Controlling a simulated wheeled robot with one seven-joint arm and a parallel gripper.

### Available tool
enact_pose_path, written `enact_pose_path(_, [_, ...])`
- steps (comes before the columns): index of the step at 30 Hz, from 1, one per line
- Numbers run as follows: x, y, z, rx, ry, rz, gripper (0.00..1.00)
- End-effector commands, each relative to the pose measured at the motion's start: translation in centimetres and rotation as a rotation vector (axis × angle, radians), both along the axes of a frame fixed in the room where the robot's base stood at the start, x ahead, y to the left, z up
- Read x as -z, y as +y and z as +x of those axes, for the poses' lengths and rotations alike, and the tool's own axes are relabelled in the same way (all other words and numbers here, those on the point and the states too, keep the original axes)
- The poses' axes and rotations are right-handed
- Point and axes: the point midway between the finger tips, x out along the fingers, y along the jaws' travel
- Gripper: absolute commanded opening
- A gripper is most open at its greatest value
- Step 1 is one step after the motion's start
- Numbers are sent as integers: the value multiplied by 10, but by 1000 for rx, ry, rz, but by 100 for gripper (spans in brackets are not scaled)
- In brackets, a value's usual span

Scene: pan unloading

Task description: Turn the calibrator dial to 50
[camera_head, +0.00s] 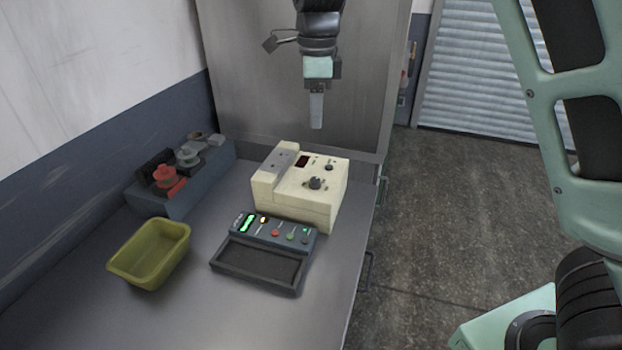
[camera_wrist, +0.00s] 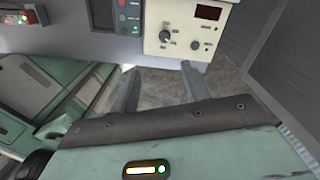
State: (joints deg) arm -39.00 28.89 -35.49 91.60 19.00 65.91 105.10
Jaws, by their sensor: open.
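The calibrator (camera_head: 300,205) is a cream box on the grey table, with a small dark display and a dark dial (camera_head: 316,183) on its top face. In the wrist view the calibrator (camera_wrist: 182,48) is ahead of the fingers, with its dial (camera_wrist: 165,36) and its dark display (camera_wrist: 208,12) in sight. The dial's setting is too small to read. My gripper (camera_head: 317,126) hangs above and behind the calibrator in the head view. In the wrist view my gripper (camera_wrist: 160,80) has its two fingers apart with nothing between them, clear of the dial.
A dark device with a tray (camera_head: 258,262) and lit buttons sits in front of the calibrator. A yellow-green bin (camera_head: 150,254) stands at left, near a blue-grey holder (camera_head: 190,178) with red and grey parts. A metal cabinet (camera_head: 250,70) stands behind. Bare table (camera_head: 215,315) lies in front.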

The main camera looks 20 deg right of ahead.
Motion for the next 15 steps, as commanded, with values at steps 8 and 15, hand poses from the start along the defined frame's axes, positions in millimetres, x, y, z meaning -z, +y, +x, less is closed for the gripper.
enact_pose_path(8, [9,-5,9,88,-6,-19,47])
enact_pose_path(15, [54,-5,8,87,-3,-20,47])
